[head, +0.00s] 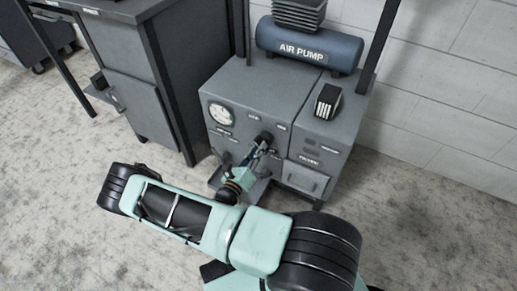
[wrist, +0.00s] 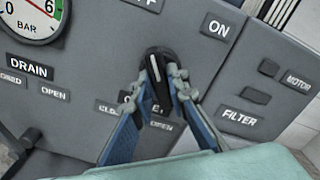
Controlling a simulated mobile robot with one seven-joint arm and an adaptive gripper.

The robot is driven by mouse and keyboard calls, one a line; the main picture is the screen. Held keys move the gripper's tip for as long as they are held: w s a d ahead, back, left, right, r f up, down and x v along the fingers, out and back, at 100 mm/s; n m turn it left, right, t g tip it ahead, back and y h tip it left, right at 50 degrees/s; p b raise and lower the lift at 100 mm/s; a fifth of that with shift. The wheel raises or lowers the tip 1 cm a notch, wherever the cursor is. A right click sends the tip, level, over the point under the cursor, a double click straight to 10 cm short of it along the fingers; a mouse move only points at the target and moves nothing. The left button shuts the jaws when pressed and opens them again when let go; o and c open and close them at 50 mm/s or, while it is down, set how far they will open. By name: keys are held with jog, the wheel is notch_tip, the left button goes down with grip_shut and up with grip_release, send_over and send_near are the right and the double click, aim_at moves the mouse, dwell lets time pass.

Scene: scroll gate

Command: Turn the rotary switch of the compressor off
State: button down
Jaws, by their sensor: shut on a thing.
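The compressor (head: 262,88) is a grey cabinet with a blue tank marked AIR PUMP (head: 308,48) on top. Its black rotary switch (wrist: 157,56) has a white pointer line and sits on the front panel. The line points up in the wrist view, leaning slightly left, toward a partly cut-off label ending in F (wrist: 150,4). The ON label (wrist: 218,27) is up and right of the switch. My gripper (wrist: 164,84) is shut on the rotary switch, one finger on each side. In the head view, my gripper (head: 262,147) reaches the panel and hides part of the switch.
A pressure gauge (head: 220,114) is left on the panel. DRAIN (wrist: 29,66) and FILTER (wrist: 239,118) labels flank the switch; a lower label is partly hidden by my fingers. A dark desk (head: 150,70) stands left of the compressor. The floor in front is clear around my arm.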

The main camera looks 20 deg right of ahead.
jog(key=c, duration=1.9)
grip_release()
jog(key=v, duration=1.2)
